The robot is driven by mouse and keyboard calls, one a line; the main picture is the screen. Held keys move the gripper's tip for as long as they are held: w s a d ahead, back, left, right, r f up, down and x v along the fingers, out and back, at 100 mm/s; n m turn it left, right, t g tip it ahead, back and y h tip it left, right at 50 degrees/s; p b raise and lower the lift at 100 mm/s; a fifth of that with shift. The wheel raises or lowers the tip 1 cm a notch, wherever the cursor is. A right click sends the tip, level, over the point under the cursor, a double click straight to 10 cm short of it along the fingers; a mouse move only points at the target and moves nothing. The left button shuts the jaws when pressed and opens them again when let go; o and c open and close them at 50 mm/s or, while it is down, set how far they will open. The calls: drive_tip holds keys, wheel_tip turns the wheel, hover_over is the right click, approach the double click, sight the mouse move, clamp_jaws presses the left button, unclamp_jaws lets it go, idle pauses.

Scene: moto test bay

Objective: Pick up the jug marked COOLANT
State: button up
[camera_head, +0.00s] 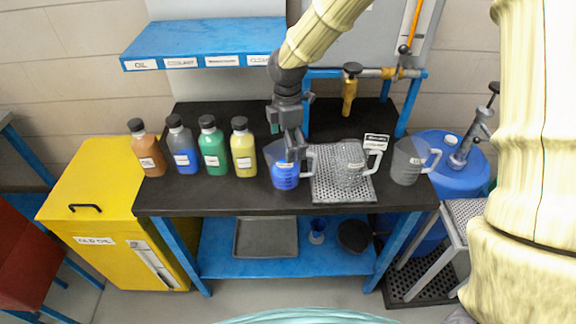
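A clear jug with blue liquid (284,179) stands upright on the black bench. Its handle points right, and the small label on its front is too small to read. A clear, seemingly empty jug (349,166) stands on a metal grate, and a jug with grey contents (405,172) stands to its right; their labels cannot be read either. My gripper (292,148) points down at the blue-liquid jug, its lower end overlapping the jug's rim. Whether it touches the jug or reaches inside, and how far its fingers are apart, cannot be told.
Several capped bottles (212,146) stand left of the jug. A metal grate (330,192) lies to its right, with a small sign (376,141) behind. A brass tap (350,90) hangs above the bench. A blue labelled shelf (205,42) is at upper left. The bench's front strip is clear.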

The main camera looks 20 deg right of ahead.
drive_tip(key=shift+w+f+p, duration=0.2)
drive_tip(key=shift+f+p, duration=0.5)
drive_tip(key=shift+f, duration=1.6)
drive_tip(key=shift+c, duration=0.2)
drive_tip(key=c, duration=1.8)
drive_tip(key=shift+o, duration=0.2)
drive_tip(key=shift+r, duration=0.2)
drive_tip(key=s+a+r+b, duration=0.2)
drive_tip(key=s+a, duration=0.2)
drive_tip(key=s, duration=0.2)
drive_tip(key=s+a+r+b, duration=0.2)
drive_tip(key=s+a+b, duration=0.1)
drive_tip(key=s, duration=0.4)
drive_tip(key=shift+s+a+r+b, duration=0.25)
drive_tip(key=shift+a+r+b, duration=0.1)
drive_tip(key=shift+a, duration=0.2)
